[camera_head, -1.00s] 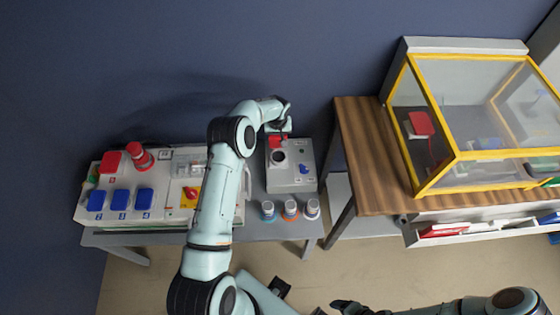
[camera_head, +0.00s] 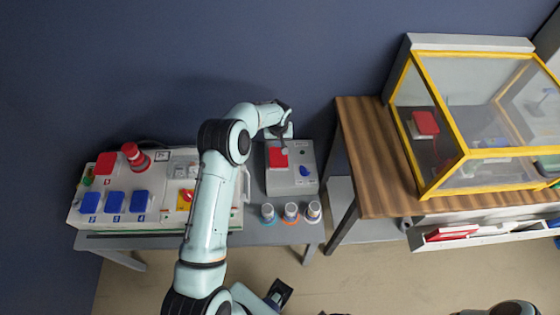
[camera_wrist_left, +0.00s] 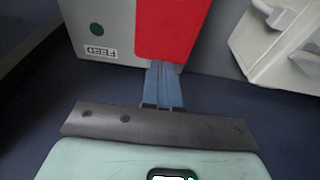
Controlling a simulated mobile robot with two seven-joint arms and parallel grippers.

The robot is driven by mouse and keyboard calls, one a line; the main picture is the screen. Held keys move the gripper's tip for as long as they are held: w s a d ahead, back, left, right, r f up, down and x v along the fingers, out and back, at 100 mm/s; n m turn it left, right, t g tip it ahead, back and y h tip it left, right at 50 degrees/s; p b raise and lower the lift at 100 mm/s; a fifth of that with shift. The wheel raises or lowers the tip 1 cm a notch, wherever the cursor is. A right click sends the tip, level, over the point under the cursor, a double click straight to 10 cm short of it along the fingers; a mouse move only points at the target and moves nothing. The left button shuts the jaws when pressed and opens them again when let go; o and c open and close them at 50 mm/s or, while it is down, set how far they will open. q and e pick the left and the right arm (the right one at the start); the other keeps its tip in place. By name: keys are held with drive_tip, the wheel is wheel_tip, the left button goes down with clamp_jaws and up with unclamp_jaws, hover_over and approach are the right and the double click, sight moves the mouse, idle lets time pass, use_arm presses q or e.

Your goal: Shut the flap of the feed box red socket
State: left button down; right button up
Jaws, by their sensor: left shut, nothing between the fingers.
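The feed box (camera_head: 306,181) is a grey box on the left table. Its red flap (camera_head: 278,157) lies down over the socket, and the socket opening is hidden. In the left wrist view the red flap (camera_wrist_left: 168,28) lies beside an upside-down FEED label (camera_wrist_left: 102,51) and a green dot. My left gripper (camera_head: 284,147) is shut and empty at the flap's far edge. Its fingertips (camera_wrist_left: 163,70) show close together against that edge in the left wrist view; I cannot tell whether they touch it. My right gripper is out of view.
A box with a red flap (camera_head: 105,163), blue flaps (camera_head: 116,201) and a red beacon (camera_head: 135,155) stands at left. Several small capped containers (camera_head: 290,212) stand before the feed box. A yellow-framed clear case (camera_head: 459,146) stands on the wooden table at right.

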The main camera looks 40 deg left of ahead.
use_arm(q)
wheel_tip(320, 180, up, 7)
drive_tip(key=p, duration=0.2)
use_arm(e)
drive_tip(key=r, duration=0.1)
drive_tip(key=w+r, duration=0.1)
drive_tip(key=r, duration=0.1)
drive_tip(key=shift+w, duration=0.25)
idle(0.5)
